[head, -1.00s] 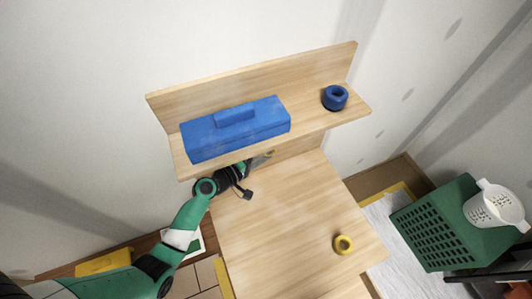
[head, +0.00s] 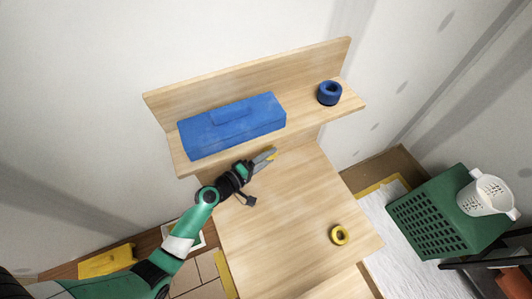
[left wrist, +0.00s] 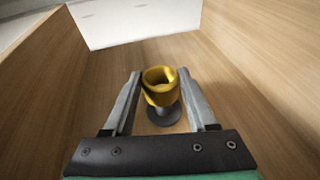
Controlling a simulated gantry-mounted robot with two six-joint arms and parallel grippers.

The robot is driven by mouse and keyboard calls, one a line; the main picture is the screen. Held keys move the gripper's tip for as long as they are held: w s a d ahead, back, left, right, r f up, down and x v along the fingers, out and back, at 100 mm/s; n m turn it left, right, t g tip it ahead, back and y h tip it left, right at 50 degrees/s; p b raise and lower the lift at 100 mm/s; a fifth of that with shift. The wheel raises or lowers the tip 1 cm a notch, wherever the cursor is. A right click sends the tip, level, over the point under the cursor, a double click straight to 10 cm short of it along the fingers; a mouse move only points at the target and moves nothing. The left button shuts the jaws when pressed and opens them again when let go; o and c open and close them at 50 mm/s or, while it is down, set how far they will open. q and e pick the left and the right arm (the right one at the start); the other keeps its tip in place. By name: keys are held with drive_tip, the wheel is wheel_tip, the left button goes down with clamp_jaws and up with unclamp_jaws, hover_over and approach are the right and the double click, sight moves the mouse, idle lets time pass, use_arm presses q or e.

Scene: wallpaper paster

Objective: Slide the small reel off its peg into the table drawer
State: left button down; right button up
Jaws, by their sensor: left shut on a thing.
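My left gripper (head: 268,158) is at the front edge of the shelf, above the back of the table. In the left wrist view its two fingers (left wrist: 160,80) are on either side of a small yellow reel (left wrist: 160,98), shut on it. A dark round disc (left wrist: 163,117) shows just below the reel; I cannot tell whether the reel is still around a peg. In the head view only a bit of yellow shows at the fingertips. The drawer is not clearly seen. My right gripper is not in view.
A blue toolbox (head: 232,127) and a blue roll (head: 329,93) stand on the wooden shelf (head: 305,117). A yellow ring (head: 333,236) lies on the table (head: 290,220), otherwise mostly clear. A green crate (head: 430,225) with a white perforated cup (head: 485,195) is at right.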

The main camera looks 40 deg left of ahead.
use_arm(q)
drive_tip(key=shift+s+d, duration=0.2)
drive_tip(key=shift+d, duration=0.35)
drive_tip(key=d+p, duration=0.1)
drive_tip(key=d, duration=0.1)
drive_tip(key=s+d+p, duration=0.1)
drive_tip(key=shift+s+d, duration=0.2)
drive_tip(key=shift+d, duration=0.15)
idle(0.4)
